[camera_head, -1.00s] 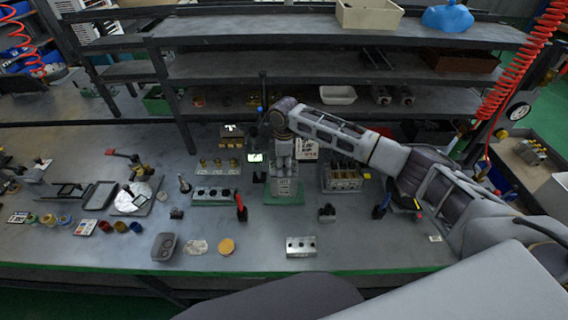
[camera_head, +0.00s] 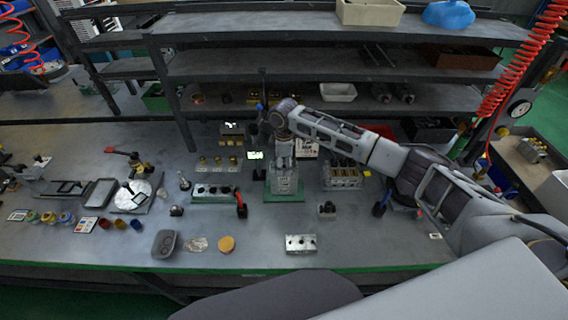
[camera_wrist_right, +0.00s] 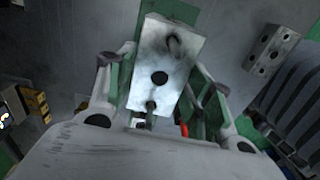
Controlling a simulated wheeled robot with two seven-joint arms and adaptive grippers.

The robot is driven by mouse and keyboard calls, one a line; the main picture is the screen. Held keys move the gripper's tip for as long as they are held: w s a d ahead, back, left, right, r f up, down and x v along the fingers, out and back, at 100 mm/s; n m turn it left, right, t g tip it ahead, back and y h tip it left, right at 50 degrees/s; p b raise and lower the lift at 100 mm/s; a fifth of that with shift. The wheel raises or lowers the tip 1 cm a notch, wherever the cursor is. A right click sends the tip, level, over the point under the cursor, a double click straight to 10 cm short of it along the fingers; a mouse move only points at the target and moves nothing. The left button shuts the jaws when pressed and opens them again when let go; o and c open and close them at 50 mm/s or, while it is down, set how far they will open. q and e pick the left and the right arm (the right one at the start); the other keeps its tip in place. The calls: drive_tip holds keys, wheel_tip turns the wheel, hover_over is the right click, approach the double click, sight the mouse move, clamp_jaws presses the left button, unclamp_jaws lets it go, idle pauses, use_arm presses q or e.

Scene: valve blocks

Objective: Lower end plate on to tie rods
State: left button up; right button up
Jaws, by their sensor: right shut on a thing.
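My right gripper (camera_head: 284,170) points down over a green base (camera_head: 284,197) in the middle of the bench. In the right wrist view its fingers (camera_wrist_right: 158,90) are shut on the sides of a pale metal end plate (camera_wrist_right: 182,63). The plate has a dark round hole at its centre. A tie rod (camera_wrist_right: 173,42) shows at its far end and another (camera_wrist_right: 151,106) at its near end. I cannot tell how far the plate sits down on the rods. In the head view the plate is hard to separate from the stack and fingers. My left gripper is out of view.
A drilled metal block (camera_head: 300,244) lies near the front edge. A valve block (camera_head: 342,176) stands close on the right, and another drilled block (camera_head: 214,193) with a red-handled tool (camera_head: 241,205) close on the left. The front bench around the lone block is mostly clear.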

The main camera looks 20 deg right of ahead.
sight(284, 166)
drive_tip(key=o, duration=1.3)
wheel_tip(284, 166, up, 12)
drive_tip(key=shift+s+f, duration=0.1)
drive_tip(key=shift+s, duration=0.05)
idle(0.9)
